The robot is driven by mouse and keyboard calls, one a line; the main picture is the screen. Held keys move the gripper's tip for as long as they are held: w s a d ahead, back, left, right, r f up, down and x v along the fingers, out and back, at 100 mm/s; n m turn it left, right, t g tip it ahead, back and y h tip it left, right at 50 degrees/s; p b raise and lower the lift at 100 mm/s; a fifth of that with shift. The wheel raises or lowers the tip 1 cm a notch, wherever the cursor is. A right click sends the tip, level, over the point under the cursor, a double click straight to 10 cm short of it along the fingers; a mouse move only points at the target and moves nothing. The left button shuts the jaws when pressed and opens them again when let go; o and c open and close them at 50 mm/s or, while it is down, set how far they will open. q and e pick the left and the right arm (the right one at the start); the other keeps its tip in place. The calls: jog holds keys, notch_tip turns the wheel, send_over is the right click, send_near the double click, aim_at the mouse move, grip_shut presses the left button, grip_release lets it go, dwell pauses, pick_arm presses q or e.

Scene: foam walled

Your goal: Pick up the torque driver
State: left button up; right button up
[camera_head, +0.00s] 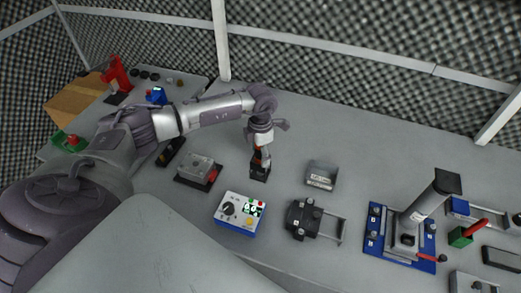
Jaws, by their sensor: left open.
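A small upright tool with a red and black body, which looks like the torque driver (257,157), stands in a black block-shaped holder (258,173) near the middle of the table. My left arm reaches in from the left, and my left gripper (262,148) points down right at the tool's top. The gripper is open, and its fingers partly hide the tool. I cannot tell whether the fingers touch it. My right gripper is not in view.
A grey block on a dark base (199,168) and a blue-white control box (240,212) stand left and in front. A black clamp fixture (303,219), a small grey bin (321,175) and a blue-based press (402,238) stand to the right. The table behind the bin is clear.

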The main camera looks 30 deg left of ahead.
pick_arm(q)
grip_shut()
jog(key=shift+r, duration=0.1)
dwell(0.3)
jog(key=shift+w+r, duration=0.1)
jog(key=shift+r, duration=0.25)
notch_tip(320, 180, up, 10)
jog(key=b, duration=0.3)
jog(key=shift+f, duration=0.25)
notch_tip(320, 180, up, 9)
jog(key=p, duration=0.5)
jog(key=shift+f, duration=0.15)
